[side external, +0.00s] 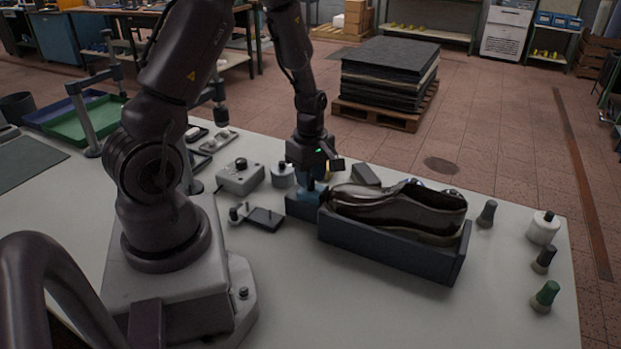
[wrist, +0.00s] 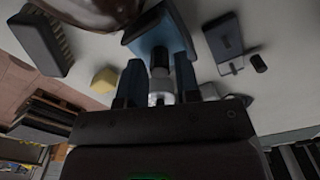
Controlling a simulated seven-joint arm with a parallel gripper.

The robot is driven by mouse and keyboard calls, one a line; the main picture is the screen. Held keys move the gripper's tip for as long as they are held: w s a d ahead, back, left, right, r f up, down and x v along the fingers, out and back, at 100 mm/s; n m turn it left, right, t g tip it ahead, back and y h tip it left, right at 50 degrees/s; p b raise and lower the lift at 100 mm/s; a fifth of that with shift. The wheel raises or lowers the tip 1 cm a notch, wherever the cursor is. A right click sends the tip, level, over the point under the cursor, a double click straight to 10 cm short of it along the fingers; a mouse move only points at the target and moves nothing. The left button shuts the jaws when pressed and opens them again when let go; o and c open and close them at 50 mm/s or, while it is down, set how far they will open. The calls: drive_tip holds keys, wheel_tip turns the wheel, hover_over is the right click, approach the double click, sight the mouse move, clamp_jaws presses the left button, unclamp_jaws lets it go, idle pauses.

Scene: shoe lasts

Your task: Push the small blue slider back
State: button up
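A blue block (side external: 302,204), which I take to be the slider, sits at the left end of the dark blue-grey box (side external: 385,250). In the wrist view the blue block (wrist: 175,32) shows just beyond my fingers. My gripper (side external: 309,184) points down, low over the block. In the wrist view the two blue-grey fingers of my gripper (wrist: 160,82) stand apart. A dark post with a silver collar (wrist: 160,88) shows between them, with gaps at its sides. I cannot tell whether a fingertip touches the block. A glossy dark brown shoe (side external: 400,208) lies in the box.
A grey control box (side external: 240,177) with a black knob and a flat dark piece (side external: 265,219) lie left of the block. A yellow block (wrist: 104,79) and a brush (wrist: 40,40) are nearby. Several capped bottles stand at right. The table's front is clear.

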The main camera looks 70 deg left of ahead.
drive_tip(key=shift+f, duration=0.5)
clamp_jaws()
drive_tip(key=shift+s+a, duration=1.15)
unclamp_jaws()
drive_tip(key=shift+r, duration=0.3)
wheel_tip(320, 180, up, 12)
drive_tip(key=shift+r, duration=0.2)
